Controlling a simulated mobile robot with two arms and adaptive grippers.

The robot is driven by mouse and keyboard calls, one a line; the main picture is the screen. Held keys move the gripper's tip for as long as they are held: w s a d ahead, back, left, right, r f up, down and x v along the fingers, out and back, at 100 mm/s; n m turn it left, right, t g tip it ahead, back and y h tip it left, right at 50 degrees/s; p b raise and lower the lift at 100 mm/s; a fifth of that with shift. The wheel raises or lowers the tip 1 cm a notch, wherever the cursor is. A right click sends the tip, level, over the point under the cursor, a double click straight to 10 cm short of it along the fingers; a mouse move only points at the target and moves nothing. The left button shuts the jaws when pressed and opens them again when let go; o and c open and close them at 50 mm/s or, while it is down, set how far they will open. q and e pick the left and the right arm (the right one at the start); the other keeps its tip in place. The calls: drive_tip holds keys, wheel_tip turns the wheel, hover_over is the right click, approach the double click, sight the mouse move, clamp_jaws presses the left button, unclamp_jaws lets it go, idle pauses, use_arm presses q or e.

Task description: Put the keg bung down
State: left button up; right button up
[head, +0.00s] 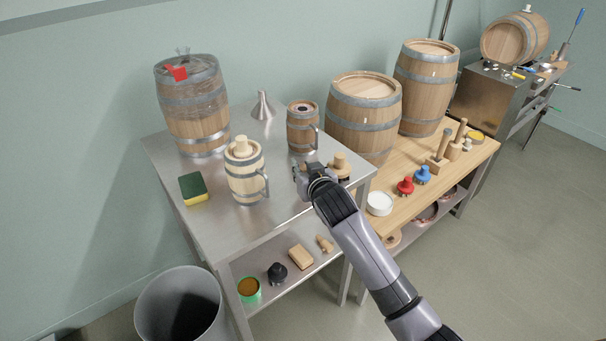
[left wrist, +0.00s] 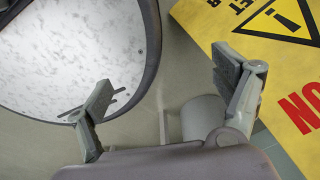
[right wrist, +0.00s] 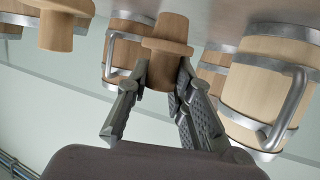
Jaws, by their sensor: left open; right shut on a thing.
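The keg bung (right wrist: 170,27) is a stepped wooden plug with a wide collar, seen in the right wrist view. My right gripper (right wrist: 163,82) is shut on its narrow end. In the head view my right gripper (head: 304,174) is over the right part of the steel table (head: 212,226) and hides most of the bung. I cannot tell whether the bung touches the tabletop. My left gripper (left wrist: 165,100) is open and empty in its wrist view, away from the table; it is out of the head view.
A similar wooden piece (head: 340,160) stands just right of my right gripper. A dark wooden mug (head: 301,130), a pale mug (head: 244,172), a funnel (head: 262,106) and a sponge (head: 193,188) stand around. The steel tabletop's front is clear. A yellow warning sign (left wrist: 285,60) is near my left gripper.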

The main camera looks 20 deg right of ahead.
drive_tip(key=shift+f, duration=1.1)
drive_tip(key=shift+f, duration=0.1)
drive_tip(key=o, duration=0.8)
drive_tip(key=shift+o, duration=0.2)
drive_tip(key=shift+s+r, duration=0.1)
drive_tip(key=shift+r, duration=0.1)
drive_tip(key=v, duration=1.1)
drive_tip(key=shift+s+b, duration=0.4)
drive_tip(key=shift+r, duration=0.1)
